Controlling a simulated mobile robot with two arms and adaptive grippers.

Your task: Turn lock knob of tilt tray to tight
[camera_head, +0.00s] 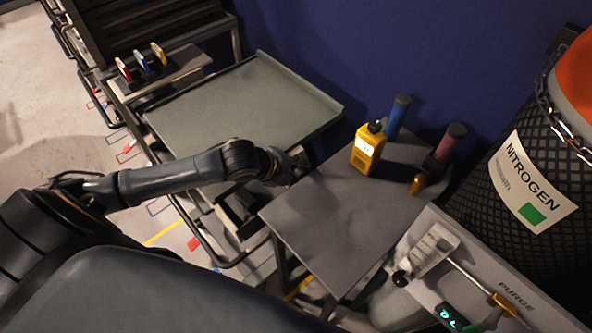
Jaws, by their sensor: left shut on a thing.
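The tilt tray (235,110) is a grey-green, shallow tray with a raised rim, mounted on a dark cart frame in the upper middle of the head view. My left arm reaches in from the left across the tray's near side. My left gripper (292,168) is at the tray's near right corner, close to the grey table. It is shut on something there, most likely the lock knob. The knob is hidden behind the gripper and wrist, so its turn position does not show. My right gripper is not in view.
The grey table (330,225) stands just right of my gripper. It carries a yellow bottle (367,147), a blue cylinder (397,117) and a red cylinder (450,143). A nitrogen tank (530,185) and purge panel (500,283) fill the right. Colored-handled items (141,61) stand behind left.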

